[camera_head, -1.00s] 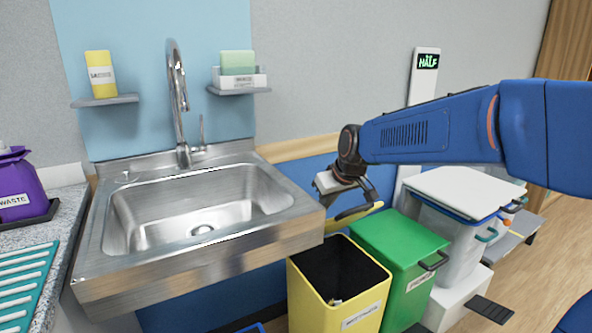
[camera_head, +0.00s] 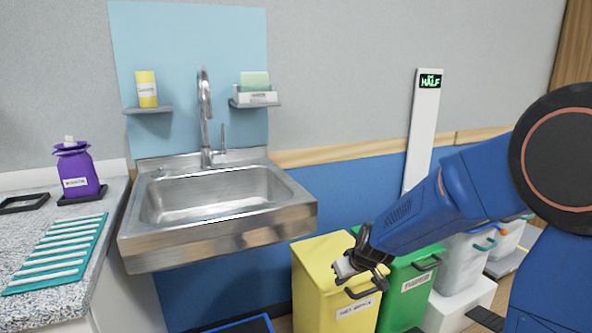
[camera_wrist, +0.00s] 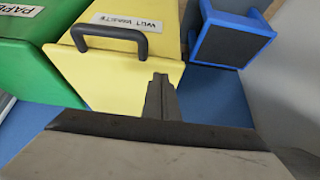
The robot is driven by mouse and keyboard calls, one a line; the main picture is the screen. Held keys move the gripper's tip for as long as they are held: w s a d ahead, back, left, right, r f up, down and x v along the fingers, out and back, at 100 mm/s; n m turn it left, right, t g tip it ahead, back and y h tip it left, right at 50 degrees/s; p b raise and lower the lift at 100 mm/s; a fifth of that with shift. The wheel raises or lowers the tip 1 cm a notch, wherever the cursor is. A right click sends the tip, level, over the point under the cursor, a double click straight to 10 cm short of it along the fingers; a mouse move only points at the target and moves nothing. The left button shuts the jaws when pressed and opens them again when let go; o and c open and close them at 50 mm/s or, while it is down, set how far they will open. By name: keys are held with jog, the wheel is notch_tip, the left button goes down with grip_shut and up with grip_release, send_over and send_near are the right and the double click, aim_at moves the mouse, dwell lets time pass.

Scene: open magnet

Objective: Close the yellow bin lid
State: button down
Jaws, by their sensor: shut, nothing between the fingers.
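The yellow bin (camera_head: 313,292) stands below the right end of the sink, with its yellow lid (camera_head: 322,252) lying down over its top. The opening is covered; I see no clear gap. A dark handle sits at the lid's front edge, and it also shows in the wrist view as a dark handle (camera_wrist: 110,36) on the yellow lid (camera_wrist: 105,75). My gripper (camera_head: 344,268) is shut and empty, at the lid's right side. In the wrist view my gripper (camera_wrist: 160,97) is in front of the lid, apart from the handle. Contact with the lid cannot be told.
A green bin (camera_head: 408,290) stands directly right, partly behind my arm. White bins (camera_head: 464,262) stand farther right. The steel sink (camera_head: 217,230) juts out at left.

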jog(key=shift+s+d+f, duration=0.1)
jog(key=shift+s+f, duration=0.05)
jog(key=shift+f, duration=0.85)
jog(key=shift+r, duration=0.1)
